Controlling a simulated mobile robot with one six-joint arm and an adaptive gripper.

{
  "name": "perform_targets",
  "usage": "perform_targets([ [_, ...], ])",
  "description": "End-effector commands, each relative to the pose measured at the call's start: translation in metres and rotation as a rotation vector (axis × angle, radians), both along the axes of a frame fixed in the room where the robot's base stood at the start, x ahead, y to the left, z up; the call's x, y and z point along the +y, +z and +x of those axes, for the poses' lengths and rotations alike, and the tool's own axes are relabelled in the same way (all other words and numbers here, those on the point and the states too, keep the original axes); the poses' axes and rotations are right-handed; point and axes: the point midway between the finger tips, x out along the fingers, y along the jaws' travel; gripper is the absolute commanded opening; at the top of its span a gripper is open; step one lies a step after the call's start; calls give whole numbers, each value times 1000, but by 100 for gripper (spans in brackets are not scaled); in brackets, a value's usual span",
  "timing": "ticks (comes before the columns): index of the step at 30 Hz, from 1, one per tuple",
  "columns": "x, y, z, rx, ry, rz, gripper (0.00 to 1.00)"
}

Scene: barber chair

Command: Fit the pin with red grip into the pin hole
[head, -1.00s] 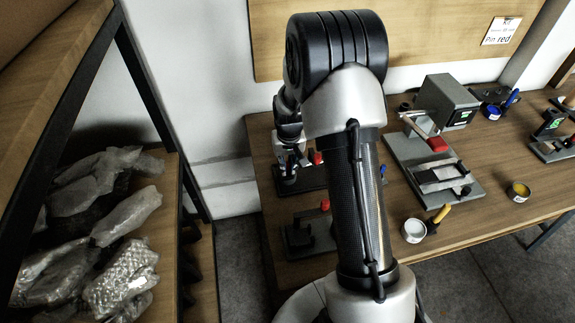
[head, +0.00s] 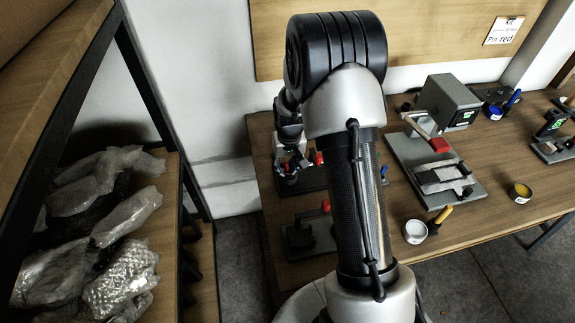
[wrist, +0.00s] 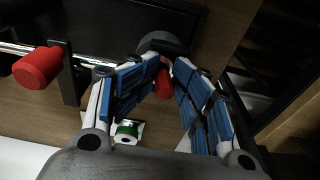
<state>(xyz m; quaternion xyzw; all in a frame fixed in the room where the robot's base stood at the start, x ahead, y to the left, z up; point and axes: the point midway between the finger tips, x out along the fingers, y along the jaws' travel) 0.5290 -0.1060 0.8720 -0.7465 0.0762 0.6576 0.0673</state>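My gripper (wrist: 167,66) shows in the wrist view with its blue-padded fingers drawn close together at the tips. A red grip (wrist: 165,83) sits between the fingertips and fills the narrow gap; its pin is hidden. A dark round piece (wrist: 164,43) lies just beyond the tips. I cannot tell whether it has the pin hole. In the head view my gripper (head: 290,168) is low over a dark fixture (head: 314,179) at the table's left end, partly behind my arm.
In the wrist view another red knob (wrist: 37,68) on a silver rod passes a dark upright bracket (wrist: 64,72) left of my fingers. A second dark fixture (head: 310,236) stands nearer the front. A grey clamp machine (head: 446,102) and small tins (head: 415,231) stand to the right.

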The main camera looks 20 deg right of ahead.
Motion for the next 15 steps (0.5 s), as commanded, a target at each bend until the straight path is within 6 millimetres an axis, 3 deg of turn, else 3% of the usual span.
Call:
perform_targets([
  [5, 0, 24, -6, 11, 0, 1, 32],
  [15, 2, 101, -13, 5, 1, 0, 32],
])
